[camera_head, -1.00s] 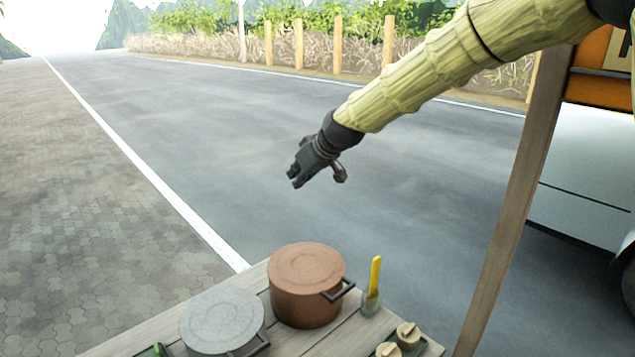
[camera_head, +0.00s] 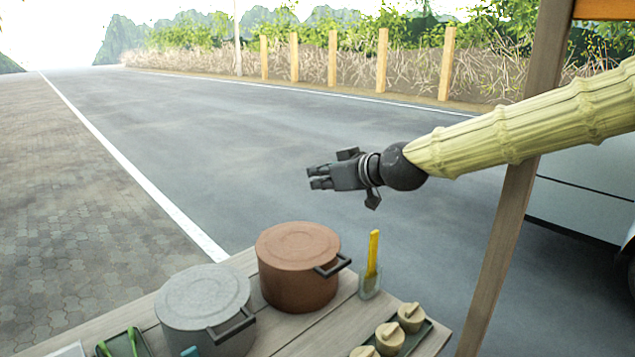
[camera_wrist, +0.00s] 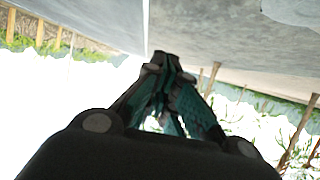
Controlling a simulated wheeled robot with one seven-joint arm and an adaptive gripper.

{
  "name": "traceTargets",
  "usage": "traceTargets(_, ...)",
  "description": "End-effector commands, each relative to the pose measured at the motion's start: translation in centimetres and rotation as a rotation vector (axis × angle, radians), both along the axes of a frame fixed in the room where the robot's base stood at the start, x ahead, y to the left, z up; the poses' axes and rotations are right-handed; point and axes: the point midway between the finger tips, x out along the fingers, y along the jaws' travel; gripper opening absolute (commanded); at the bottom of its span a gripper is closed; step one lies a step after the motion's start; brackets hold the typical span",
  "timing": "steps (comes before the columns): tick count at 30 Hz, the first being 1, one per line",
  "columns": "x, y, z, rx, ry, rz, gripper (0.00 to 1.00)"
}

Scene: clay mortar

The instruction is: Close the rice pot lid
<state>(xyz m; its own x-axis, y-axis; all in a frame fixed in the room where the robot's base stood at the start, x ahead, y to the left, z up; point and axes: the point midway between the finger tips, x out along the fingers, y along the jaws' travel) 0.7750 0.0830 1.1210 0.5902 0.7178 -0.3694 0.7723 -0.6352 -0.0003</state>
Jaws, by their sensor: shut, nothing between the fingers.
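Two lidded pots stand on the wooden table in the head view. One is a brown clay-coloured pot (camera_head: 298,287) with a dark handle. The other is a grey pot (camera_head: 204,300) in front of it to the left. I cannot tell by label which is the rice pot. Both tops look covered by flat round lids. My gripper (camera_head: 310,178) is above and beyond the pots, in the air, pointing left, shut and empty. In the wrist view my gripper (camera_wrist: 168,62) shows its fingers together, with no pot in sight.
A yellow-handled utensil in a clear cup (camera_head: 370,283) stands right of the brown pot. Several small tan lidded jars sit on a dark tray (camera_head: 425,338) at front right. A green tray (camera_head: 143,345) is at front left. A wooden post (camera_head: 505,220) rises right of the table.

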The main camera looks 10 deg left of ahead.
Motion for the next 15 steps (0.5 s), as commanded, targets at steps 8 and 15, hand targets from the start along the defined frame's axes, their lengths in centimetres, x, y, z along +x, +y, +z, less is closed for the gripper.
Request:
traceTargets(8,-1.6,-1.4,-3.3,0.091,-0.069,0.005,0.0)
traceTargets(15,-2.6,-2.8,-5.6,0.166,-0.132,0.005,0.0)
